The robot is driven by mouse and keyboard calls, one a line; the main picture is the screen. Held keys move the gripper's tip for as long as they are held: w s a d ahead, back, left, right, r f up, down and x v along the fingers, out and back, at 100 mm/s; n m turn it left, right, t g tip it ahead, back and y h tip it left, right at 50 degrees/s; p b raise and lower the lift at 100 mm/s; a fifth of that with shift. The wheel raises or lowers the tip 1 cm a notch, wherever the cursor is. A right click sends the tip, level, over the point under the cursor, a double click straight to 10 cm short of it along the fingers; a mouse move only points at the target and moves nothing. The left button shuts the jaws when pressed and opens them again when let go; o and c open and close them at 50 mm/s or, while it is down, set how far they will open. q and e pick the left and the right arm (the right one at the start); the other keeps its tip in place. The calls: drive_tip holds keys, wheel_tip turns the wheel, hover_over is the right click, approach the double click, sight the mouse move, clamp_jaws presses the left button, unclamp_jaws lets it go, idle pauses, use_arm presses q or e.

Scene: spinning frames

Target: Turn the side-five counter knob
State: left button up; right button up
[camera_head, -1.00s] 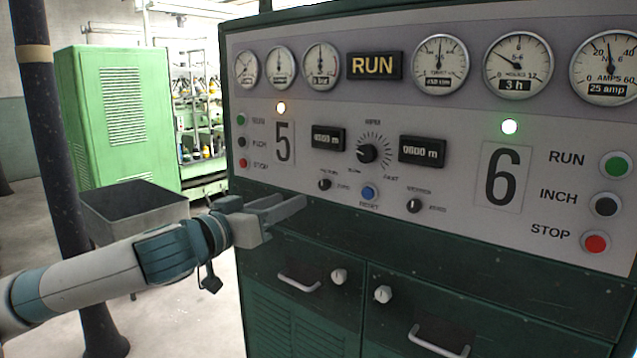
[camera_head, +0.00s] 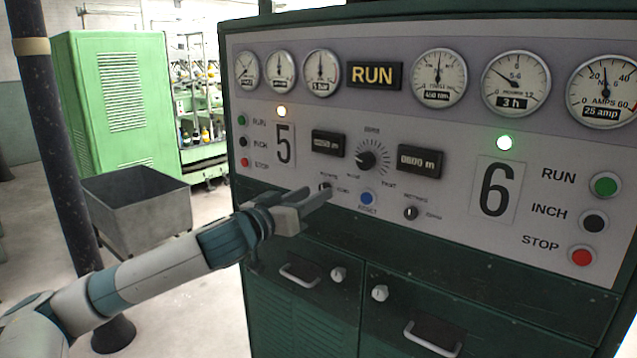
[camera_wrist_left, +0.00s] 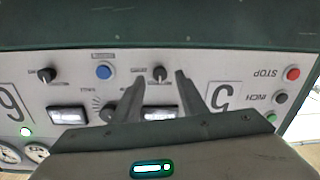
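The side-five counter knob (camera_head: 325,186) is a small black knob with a white pointer line, low on the grey panel below the side-five counter display (camera_head: 328,143). It also shows upside down in the left wrist view (camera_wrist_left: 160,73). My left gripper (camera_head: 319,194) is open and empty, its fingers pointing at the panel just in front of this knob and partly overlapping it in the head view. In the left wrist view the knob appears between the two fingertips (camera_wrist_left: 160,79). I cannot tell whether they touch it. My right gripper is not in view.
A blue reset button (camera_head: 368,197) and the side-six counter knob (camera_head: 411,212) lie to the right. A larger dial (camera_head: 366,159) sits above. A dark green ledge (camera_head: 400,243) juts out below the panel. A grey bin (camera_head: 140,208) stands left, behind my arm.

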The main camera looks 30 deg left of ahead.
use_arm(q)
drive_tip(key=w+p, duration=0.1)
drive_tip(key=w, duration=0.2)
drive_tip(key=shift+w, duration=0.1)
drive_tip(key=shift+c, duration=0.6)
clamp_jaws()
